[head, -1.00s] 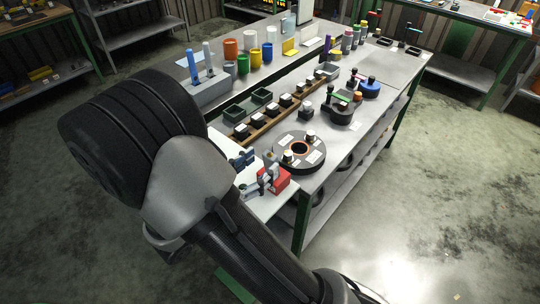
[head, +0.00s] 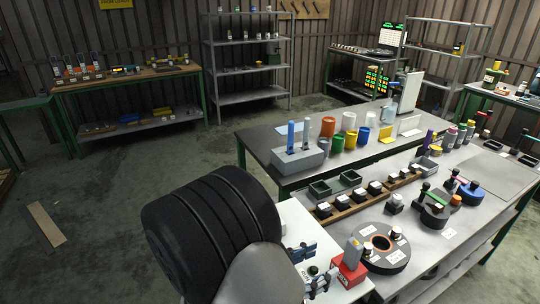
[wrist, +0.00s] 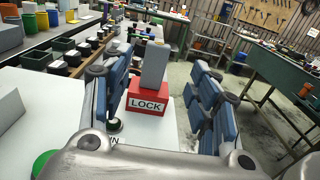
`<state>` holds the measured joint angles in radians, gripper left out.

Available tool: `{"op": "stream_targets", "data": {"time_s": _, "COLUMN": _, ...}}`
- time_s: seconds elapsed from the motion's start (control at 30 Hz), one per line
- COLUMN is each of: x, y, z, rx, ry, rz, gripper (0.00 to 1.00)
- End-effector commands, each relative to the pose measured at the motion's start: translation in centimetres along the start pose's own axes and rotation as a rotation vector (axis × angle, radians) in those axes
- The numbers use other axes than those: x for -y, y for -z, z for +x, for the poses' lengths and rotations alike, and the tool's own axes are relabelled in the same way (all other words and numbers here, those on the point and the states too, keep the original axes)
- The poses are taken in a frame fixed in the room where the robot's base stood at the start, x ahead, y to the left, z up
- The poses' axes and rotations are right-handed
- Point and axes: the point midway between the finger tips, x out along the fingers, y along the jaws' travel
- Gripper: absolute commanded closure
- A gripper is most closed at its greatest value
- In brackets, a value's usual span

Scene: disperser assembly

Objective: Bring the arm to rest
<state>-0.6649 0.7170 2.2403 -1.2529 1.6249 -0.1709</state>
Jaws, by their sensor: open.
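My gripper (wrist: 160,80) is open in the wrist view, its blue-padded fingers spread left and right with nothing gripped. A red block marked LOCK (wrist: 148,99), with a grey upright piece (wrist: 155,65) on it, shows in the gap between the fingers; how far beyond the fingertips it stands is unclear. In the head view my gripper (head: 310,268) is partly hidden by my own arm, over the white board. The red block (head: 349,273) is just right of it there.
The grey workbench (head: 445,255) holds a black ring-shaped disc (head: 384,248), a wooden rack of black-and-white pieces (head: 350,205) and green trays. Open floor (head: 110,200) lies to the left.

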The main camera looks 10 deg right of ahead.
Motion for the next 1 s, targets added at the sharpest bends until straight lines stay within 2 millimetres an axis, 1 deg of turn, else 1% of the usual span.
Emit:
{"op": "stream_targets", "data": {"time_s": 0.07, "x": 0.7, "y": -0.5, "z": 0.5, "rx": -0.024, "ry": 0.037, "rz": 0.027, "gripper": 0.45}}
{"op": "stream_targets", "data": {"time_s": 0.17, "x": 2.8, "y": -1.6, "z": 1.6, "rx": -0.097, "ry": 0.139, "rz": 0.105, "gripper": 0.45}}
{"op": "stream_targets", "data": {"time_s": 0.23, "x": 5.1, "y": -2.4, "z": 2.4, "rx": -0.176, "ry": 0.242, "rz": 0.191, "gripper": 0.45}}
{"op": "stream_targets", "data": {"time_s": 0.33, "x": 8.6, "y": -3.1, "z": 2.9, "rx": -0.308, "ry": 0.408, "rz": 0.341, "gripper": 0.45}}
{"op": "stream_targets", "data": {"time_s": 0.4, "x": 10.8, "y": -3.3, "z": 2.8, "rx": -0.4, "ry": 0.519, "rz": 0.454, "gripper": 0.45}}
{"op": "stream_targets", "data": {"time_s": 0.5, "x": 13.3, "y": -3.5, "z": 1.9, "rx": -0.532, "ry": 0.664, "rz": 0.626, "gripper": 0.45}}
{"op": "stream_targets", "data": {"time_s": 0.6, "x": 15.0, "y": -3.7, "z": 0.6, "rx": -0.662, "ry": 0.797, "rz": 0.812, "gripper": 0.45}}
{"op": "stream_targets", "data": {"time_s": 0.7, "x": 15.8, "y": -4.1, "z": -1.0, "rx": -0.791, "ry": 0.913, "rz": 1.007, "gripper": 0.45}}
{"op": "stream_targets", "data": {"time_s": 0.77, "x": 16.0, "y": -4.4, "z": -2.1, "rx": -0.867, "ry": 0.977, "rz": 1.13, "gripper": 0.45}}
{"op": "stream_targets", "data": {"time_s": 0.9, "x": 15.6, "y": -5.9, "z": -4.2, "rx": -1.037, "ry": 1.089, "rz": 1.417, "gripper": 0.45}}
{"op": "stream_targets", "data": {"time_s": 1.0, "x": 15.0, "y": -7.2, "z": -5.3, "rx": -1.136, "ry": 1.137, "rz": 1.588, "gripper": 0.45}}
